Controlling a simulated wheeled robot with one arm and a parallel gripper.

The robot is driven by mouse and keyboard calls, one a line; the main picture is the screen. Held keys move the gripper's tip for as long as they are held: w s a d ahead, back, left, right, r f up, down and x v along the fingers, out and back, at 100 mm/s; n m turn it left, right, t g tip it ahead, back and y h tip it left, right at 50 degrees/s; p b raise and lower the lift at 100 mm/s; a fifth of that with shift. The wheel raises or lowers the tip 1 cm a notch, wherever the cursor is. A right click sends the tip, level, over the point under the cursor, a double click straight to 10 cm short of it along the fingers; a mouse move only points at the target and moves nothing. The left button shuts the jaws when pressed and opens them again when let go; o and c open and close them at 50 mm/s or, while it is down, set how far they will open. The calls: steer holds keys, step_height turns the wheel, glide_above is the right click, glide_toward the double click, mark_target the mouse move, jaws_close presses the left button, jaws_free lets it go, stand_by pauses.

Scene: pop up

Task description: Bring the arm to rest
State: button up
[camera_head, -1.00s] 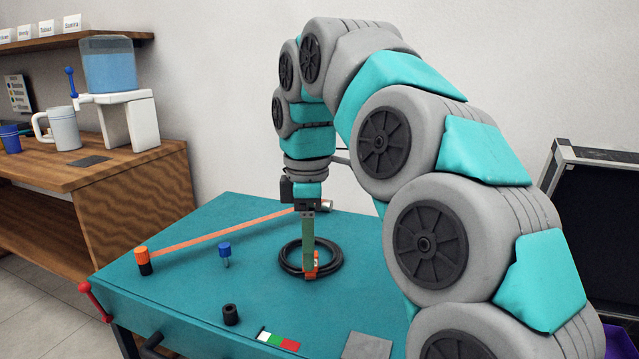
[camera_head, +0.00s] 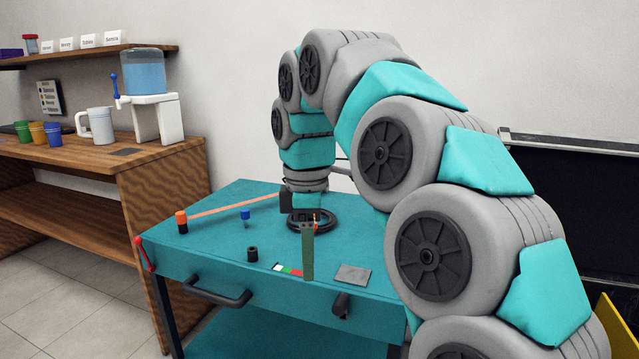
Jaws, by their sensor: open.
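My arm (camera_head: 430,240) curves down from the right side, with its end hanging in front of the teal table (camera_head: 205,255). My gripper (camera_head: 308,272) points down; its long green finger overlaps the tabletop in the picture, and its tip is near the front edge. It is open, and I see nothing held in it. Any gap between the fingers is hard to see from this side. A black ring (camera_head: 297,222) lies on the table behind the finger. A small orange piece (camera_head: 316,219) shows at the ring, partly hidden.
On the table are an orange-and-black cylinder (camera_head: 182,222), a blue-topped peg (camera_head: 245,215), a black cylinder (camera_head: 252,254) and a grey plate (camera_head: 352,274). A wooden shelf unit (camera_head: 165,200) with cups and a water dispenser (camera_head: 143,72) stands left. Floor is clear at lower left.

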steer(key=s+d+f+m, duration=0.5)
steer(key=s+f+m, duration=0.1)
steer(key=s, duration=0.3)
steer(key=s+d+f+m+g, duration=0.1)
steer(key=s+d+f+m, duration=0.5)
steer(key=s, duration=0.3)
steer(key=s+d+f+m, duration=0.5)
steer(key=s+f, duration=0.3)
steer(key=s, duration=0.1)
steer(key=shift+s+d+f+m+g, duration=0.25)
steer(key=shift+d+m+g, duration=0.15)
